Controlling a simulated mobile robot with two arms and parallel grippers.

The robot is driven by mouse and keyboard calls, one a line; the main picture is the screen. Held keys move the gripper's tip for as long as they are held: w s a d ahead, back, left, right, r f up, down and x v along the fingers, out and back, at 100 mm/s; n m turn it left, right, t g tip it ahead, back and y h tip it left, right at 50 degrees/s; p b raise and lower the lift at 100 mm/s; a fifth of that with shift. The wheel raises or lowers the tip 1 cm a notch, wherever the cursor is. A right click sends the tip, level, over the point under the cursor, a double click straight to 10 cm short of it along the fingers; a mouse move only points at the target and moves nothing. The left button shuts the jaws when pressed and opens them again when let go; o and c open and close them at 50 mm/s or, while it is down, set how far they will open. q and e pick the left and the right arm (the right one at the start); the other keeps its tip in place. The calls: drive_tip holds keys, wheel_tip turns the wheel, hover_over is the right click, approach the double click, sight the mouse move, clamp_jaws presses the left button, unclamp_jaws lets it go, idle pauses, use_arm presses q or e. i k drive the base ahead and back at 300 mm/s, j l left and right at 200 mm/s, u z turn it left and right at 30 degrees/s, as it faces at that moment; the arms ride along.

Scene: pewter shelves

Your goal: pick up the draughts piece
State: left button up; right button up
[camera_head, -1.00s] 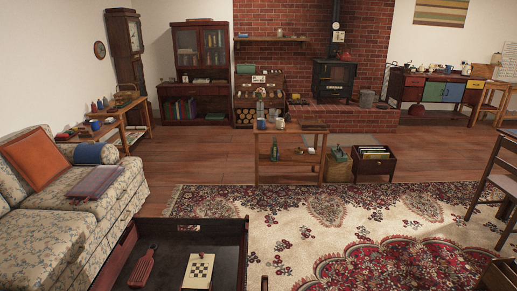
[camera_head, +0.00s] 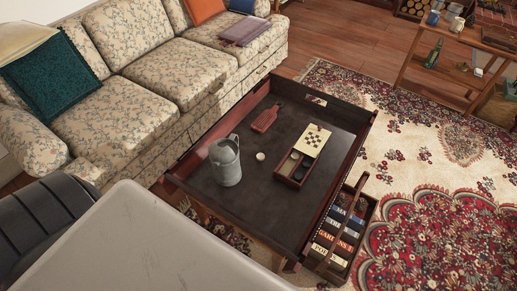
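A small pale round piece (camera_head: 260,156), which looks like the draughts piece, lies on the dark tray-topped coffee table (camera_head: 235,200). It sits by itself between a grey metal watering can (camera_head: 226,165) on its left and a games box (camera_head: 291,183) on its right. The box has a checkered board (camera_head: 313,140) at its far end and an open part with dark and pale contents too small to make out. Neither of my grippers is in view.
A raised rim (camera_head: 345,107) runs around the table. A red-brown paddle board (camera_head: 266,119) lies near its far end. A floral sofa (camera_head: 137,93) stands close on the left. A crate of books (camera_head: 338,236) stands at the right. Patterned rug (camera_head: 430,150) lies beyond.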

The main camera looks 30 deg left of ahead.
sight(260, 157)
drive_tip(key=i+j+u, duration=0.1)
drive_tip(key=u, duration=0.85)
drive_tip(key=i+j+z, duration=0.1)
drive_tip(key=j+z, duration=0.15)
drive_tip(key=j, duration=0.6)
drive_tip(key=j+z, duration=0.25)
drive_tip(key=j, duration=0.65)
drive_tip(key=i, duration=0.05)
